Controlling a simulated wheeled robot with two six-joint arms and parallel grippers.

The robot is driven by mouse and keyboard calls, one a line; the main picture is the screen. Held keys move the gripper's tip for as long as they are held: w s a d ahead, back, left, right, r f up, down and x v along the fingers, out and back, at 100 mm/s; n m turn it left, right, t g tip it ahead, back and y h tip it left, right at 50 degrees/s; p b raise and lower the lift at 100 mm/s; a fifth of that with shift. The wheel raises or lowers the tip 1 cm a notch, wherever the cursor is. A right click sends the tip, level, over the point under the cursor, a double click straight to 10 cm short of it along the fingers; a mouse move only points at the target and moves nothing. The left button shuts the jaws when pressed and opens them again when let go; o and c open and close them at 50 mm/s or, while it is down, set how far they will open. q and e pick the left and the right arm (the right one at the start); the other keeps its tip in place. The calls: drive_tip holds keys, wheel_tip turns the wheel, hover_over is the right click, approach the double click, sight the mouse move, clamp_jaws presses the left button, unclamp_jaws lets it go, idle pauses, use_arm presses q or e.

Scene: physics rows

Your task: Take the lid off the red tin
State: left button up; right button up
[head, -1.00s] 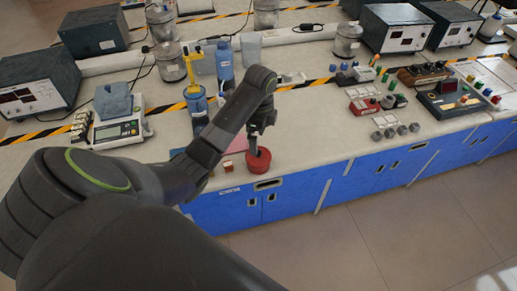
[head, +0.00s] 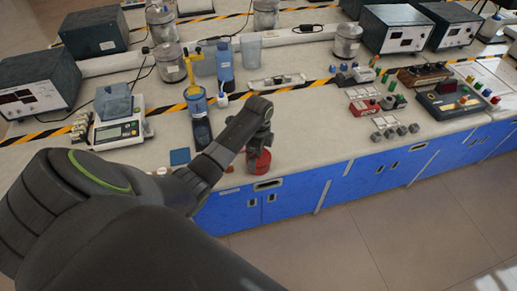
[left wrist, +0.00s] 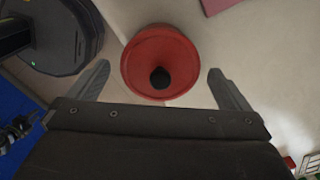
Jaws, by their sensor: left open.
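The red tin (head: 260,164) stands near the front edge of the bench, partly hidden by my left gripper (head: 260,146). In the left wrist view the round red top of the tin (left wrist: 142,62) faces the camera, with a dark knob (left wrist: 160,78) at its middle. My left gripper (left wrist: 159,68) is open, with one finger on each side of the tin in that view. I see a gap between each finger and the red rim. I cannot tell the exact height of the fingers above the lid. My right gripper is not in view.
A blue square (head: 180,156) lies left of the arm. A yellow stand (head: 195,75) and a blue bottle (head: 225,62) stand behind it. A digital scale (head: 118,130) is at the left. The bench right of the tin is clear up to small metal knobs (head: 396,130).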

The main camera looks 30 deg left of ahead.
use_arm(q)
drive_tip(key=c, duration=0.9)
drive_tip(key=shift+r, duration=0.15)
